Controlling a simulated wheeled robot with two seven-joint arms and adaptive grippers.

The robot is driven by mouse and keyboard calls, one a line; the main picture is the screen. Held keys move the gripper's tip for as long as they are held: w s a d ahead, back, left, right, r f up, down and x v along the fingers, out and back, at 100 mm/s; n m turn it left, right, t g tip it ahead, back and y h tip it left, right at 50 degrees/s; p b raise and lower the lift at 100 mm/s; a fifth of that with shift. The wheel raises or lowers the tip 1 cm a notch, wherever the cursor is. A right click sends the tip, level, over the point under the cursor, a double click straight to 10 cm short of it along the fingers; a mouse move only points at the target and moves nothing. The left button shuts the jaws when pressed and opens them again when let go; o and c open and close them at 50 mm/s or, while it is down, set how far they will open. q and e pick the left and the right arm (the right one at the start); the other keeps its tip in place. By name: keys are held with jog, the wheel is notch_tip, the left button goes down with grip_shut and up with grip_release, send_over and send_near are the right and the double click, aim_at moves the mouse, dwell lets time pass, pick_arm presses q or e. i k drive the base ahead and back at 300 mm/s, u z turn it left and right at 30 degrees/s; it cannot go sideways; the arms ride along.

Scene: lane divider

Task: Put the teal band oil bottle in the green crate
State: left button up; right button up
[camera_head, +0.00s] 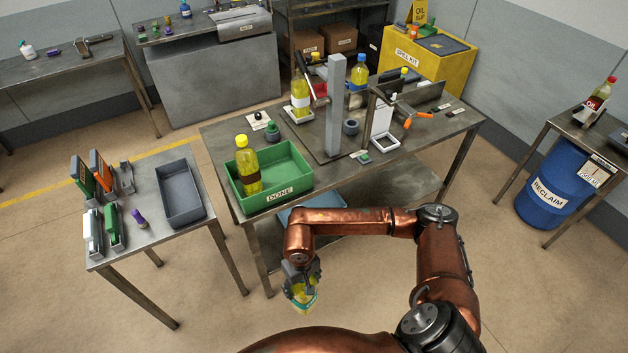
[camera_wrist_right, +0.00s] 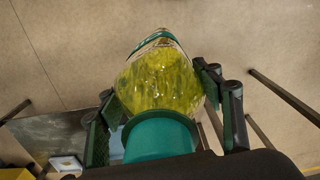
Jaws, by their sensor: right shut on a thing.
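My right gripper (camera_head: 300,280) hangs in front of the table and is shut on the teal band oil bottle (camera_head: 304,299). In the right wrist view the bottle (camera_wrist_right: 160,82) lies between the two fingers, with yellow oil, a teal band at its far end and a teal cap close to the camera. In the head view the gripper covers its upper part. My left gripper is out of view.
The table's front edge and legs lie between gripper and crate. A grey post (camera_head: 335,105) and more bottles stand behind the crate. A side table (camera_head: 150,222) with a grey tray (camera_head: 180,196) is at left. The crate's right part looks free.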

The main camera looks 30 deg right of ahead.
aim_at(287, 175)
jog(key=z, duration=0.3)
jog(key=i, duration=1)
